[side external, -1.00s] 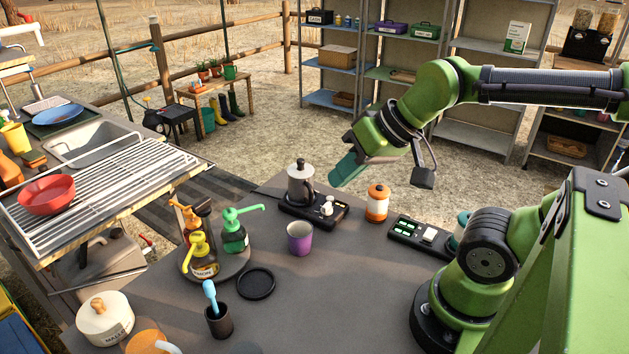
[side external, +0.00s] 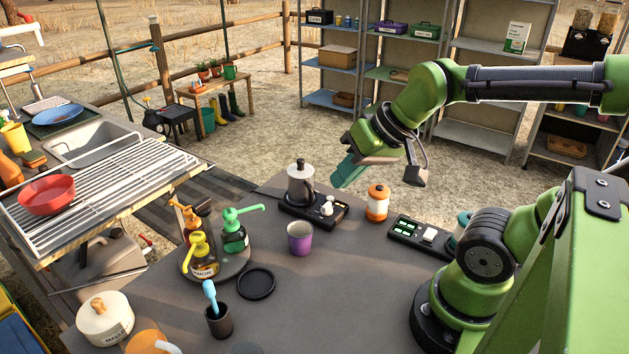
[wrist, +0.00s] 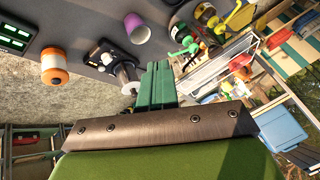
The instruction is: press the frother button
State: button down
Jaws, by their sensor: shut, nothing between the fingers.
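A silver pot with a dark lid knob, which looks like the frother (side external: 301,184), stands on a black base (side external: 318,211) near the table's back edge. Small light-coloured controls (side external: 328,207) sit on the base's right part; which one is the frother button I cannot tell. The pot (wrist: 127,72) and base (wrist: 103,56) also show in the wrist view. My gripper (side external: 341,182) has teal fingers, shut and empty, in the air above and right of the base, touching nothing. In the wrist view its fingertips (wrist: 158,66) are just right of the pot.
An orange-and-white canister (side external: 377,204) stands right of the base, and a purple cup (side external: 300,238) in front of it. A second black panel (side external: 420,235) with green displays lies farther right. Pump bottles (side external: 235,236) stand on a tray at left. The table's front middle is clear.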

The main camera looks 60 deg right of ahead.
jog(key=w+d+f+m+y, duration=0.1)
jog(key=w+d+f+m, duration=0.6)
jog(key=m, duration=0.3)
jog(key=m+t, duration=0.2)
jog(key=m, duration=0.8)
send_over(333, 199)
notch_tip(333, 199, down, 2)
jog(key=shift+f+h, duration=0.15)
jog(key=shift+h, duration=0.25)
jog(key=shift+f, duration=4.45)
jog(key=shift+f, duration=0.1)
jog(key=shift+f, duration=0.3)
